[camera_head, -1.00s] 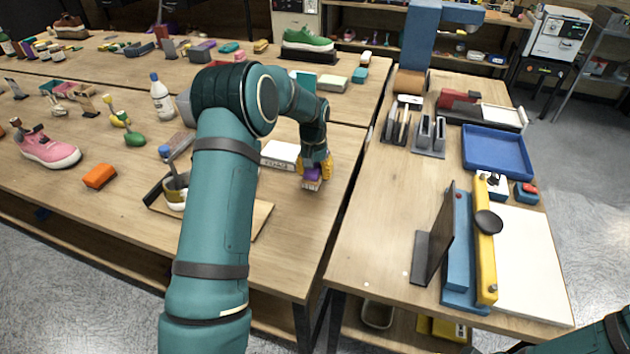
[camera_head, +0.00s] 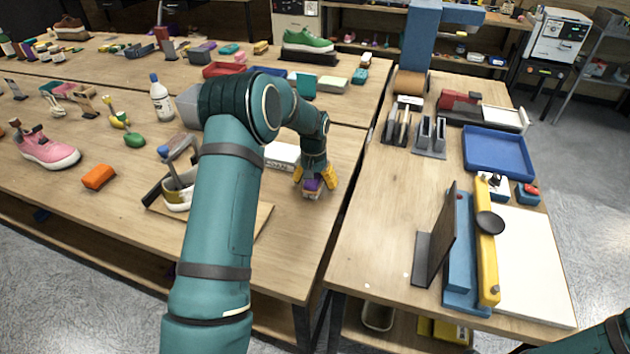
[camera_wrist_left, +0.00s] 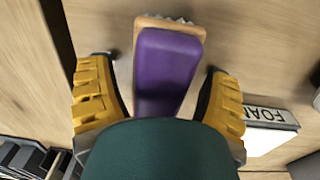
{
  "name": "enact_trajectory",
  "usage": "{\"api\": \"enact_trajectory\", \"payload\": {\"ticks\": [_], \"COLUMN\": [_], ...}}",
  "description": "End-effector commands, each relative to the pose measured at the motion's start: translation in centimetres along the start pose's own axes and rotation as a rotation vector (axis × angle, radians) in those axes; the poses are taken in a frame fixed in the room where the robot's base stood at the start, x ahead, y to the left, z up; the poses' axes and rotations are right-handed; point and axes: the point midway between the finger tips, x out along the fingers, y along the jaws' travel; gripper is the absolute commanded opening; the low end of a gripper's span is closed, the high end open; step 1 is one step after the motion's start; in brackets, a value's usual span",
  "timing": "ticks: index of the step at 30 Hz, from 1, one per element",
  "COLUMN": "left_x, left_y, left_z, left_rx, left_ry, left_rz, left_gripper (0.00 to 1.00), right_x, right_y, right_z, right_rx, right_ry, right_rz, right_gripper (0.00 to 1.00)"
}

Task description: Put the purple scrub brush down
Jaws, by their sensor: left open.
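The purple scrub brush (camera_wrist_left: 165,70) shows in the left wrist view, with a purple back, a tan wooden edge and pale bristles at its far end. It appears to rest on the wooden table. My left gripper (camera_head: 314,188) is open around it, with yellow fingers (camera_wrist_left: 158,100) on either side and a gap to the brush on both sides. In the head view the brush (camera_head: 312,184) is a small purple patch between the fingers, mostly hidden by the gripper. My right gripper is not seen; only a bit of my right arm shows at the lower right corner.
A white box marked FOAM (camera_wrist_left: 268,128) lies close to the right finger in the wrist view. The table's right edge and a gap to the second table (camera_head: 385,225) are near.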

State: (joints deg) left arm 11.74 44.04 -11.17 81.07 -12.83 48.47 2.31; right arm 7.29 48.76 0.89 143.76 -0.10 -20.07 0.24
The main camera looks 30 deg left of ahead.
Motion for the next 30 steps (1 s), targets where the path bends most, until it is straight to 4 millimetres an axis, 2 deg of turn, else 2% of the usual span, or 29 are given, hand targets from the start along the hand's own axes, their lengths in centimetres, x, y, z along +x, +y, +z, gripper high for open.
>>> {"api": "enact_trajectory", "payload": {"ticks": [5,15,19,24,30], "left_x": [-1.5,-8.4,-10.5,-11.9,-12.3], "left_y": [0.0,0.0,0.0,0.0,0.0], "left_z": [-0.1,-0.1,-0.1,0.0,0.0], "left_rx": [0.000,0.000,0.000,0.001,0.000], "left_ry": [0.001,0.004,0.003,0.001,0.000], "left_rz": [0.000,0.000,0.000,0.000,0.000], "left_gripper": [0.79,0.79,0.79,0.79,0.79], "right_x": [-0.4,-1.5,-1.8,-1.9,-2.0], "right_y": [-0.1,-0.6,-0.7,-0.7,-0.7], "right_z": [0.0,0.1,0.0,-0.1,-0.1], "right_rx": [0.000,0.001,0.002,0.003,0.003], "right_ry": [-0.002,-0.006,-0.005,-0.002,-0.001], "right_rz": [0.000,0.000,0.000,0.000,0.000], "right_gripper": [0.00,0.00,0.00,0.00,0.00]}}
